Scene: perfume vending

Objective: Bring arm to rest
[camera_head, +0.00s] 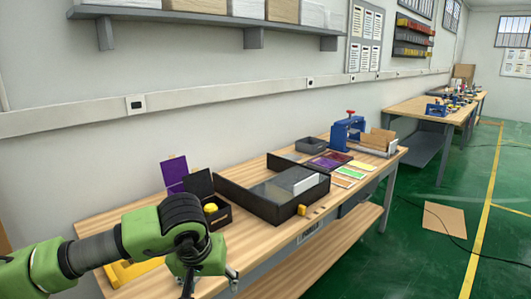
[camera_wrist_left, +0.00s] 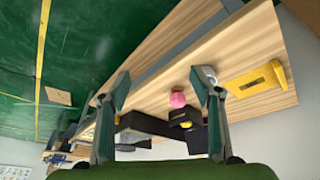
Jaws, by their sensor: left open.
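My left gripper (camera_head: 208,284) hangs over the front left part of the wooden table (camera_head: 300,242) in the head view, seen partly behind my green arm. In the left wrist view its two fingers (camera_wrist_left: 160,88) are spread apart, with nothing held between them. Beyond the fingers, a pink round thing (camera_wrist_left: 177,100) shows near a small black box (camera_wrist_left: 195,135), apart from the fingertips. My right gripper is in neither view.
A small black box with a yellow-topped item (camera_head: 211,208) stands beside a large black tray (camera_head: 245,199). A yellow piece (camera_head: 128,271) lies at the table's left, partly behind my arm. A blue press (camera_head: 346,132) stands farther back. Green floor (camera_head: 415,265) is open at right.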

